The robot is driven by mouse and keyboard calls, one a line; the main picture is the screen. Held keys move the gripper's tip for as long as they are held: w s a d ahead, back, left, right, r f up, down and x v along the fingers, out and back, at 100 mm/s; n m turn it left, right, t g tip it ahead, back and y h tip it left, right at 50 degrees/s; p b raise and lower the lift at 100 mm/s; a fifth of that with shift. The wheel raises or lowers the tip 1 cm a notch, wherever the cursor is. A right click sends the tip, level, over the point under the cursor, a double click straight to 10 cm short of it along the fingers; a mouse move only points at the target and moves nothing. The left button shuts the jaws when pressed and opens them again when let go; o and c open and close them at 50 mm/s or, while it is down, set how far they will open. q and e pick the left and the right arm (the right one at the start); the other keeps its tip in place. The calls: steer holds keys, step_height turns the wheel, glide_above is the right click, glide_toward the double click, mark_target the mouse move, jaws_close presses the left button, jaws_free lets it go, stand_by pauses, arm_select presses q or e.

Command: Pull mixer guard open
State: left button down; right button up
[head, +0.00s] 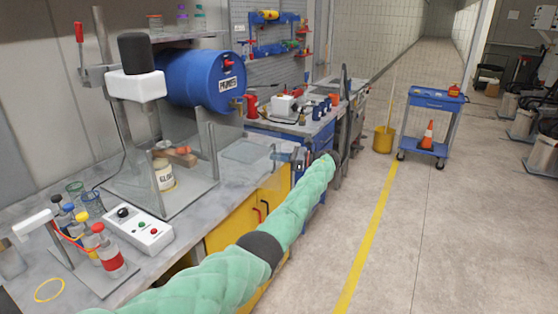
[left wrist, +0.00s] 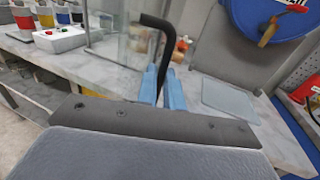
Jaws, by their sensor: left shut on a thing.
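The mixer (head: 136,82) has a white head and a black motor. A clear guard (head: 230,140) stands around its work area; a transparent pane of it also shows in the left wrist view (left wrist: 125,48). A labelled jar (head: 164,176) stands inside. My left gripper (head: 279,158) is to the right of the guard, over the bench edge. In the left wrist view its blue fingers (left wrist: 163,88) are shut on a black bent handle (left wrist: 158,24). How the handle joins the guard is hard to see. My right gripper is not in view.
A control box (head: 138,230) and colored bottles (head: 107,250) stand at the left of the bench. A blue drum (head: 203,78) lies behind the mixer. A flat clear tray (head: 247,151) lies on the bench. A blue cart (head: 434,105) stands on the open floor at the right.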

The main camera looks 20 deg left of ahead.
arm_select(q)
steer(key=shift+w+a+f, duration=0.1)
steer(key=shift+a, duration=0.1)
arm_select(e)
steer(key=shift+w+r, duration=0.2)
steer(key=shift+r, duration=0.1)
arm_select(q)
steer(key=c, duration=1.7)
jaws_free()
steer(key=shift+a, duration=0.1)
steer(key=shift+o, duration=0.8)
steer(key=shift+a, duration=0.15)
steer(key=shift+d, duration=0.65)
steer(key=d+b, duration=0.3)
steer(key=d, duration=0.3)
steer(key=shift+w+d, duration=0.3)
steer(key=shift+w, duration=0.15)
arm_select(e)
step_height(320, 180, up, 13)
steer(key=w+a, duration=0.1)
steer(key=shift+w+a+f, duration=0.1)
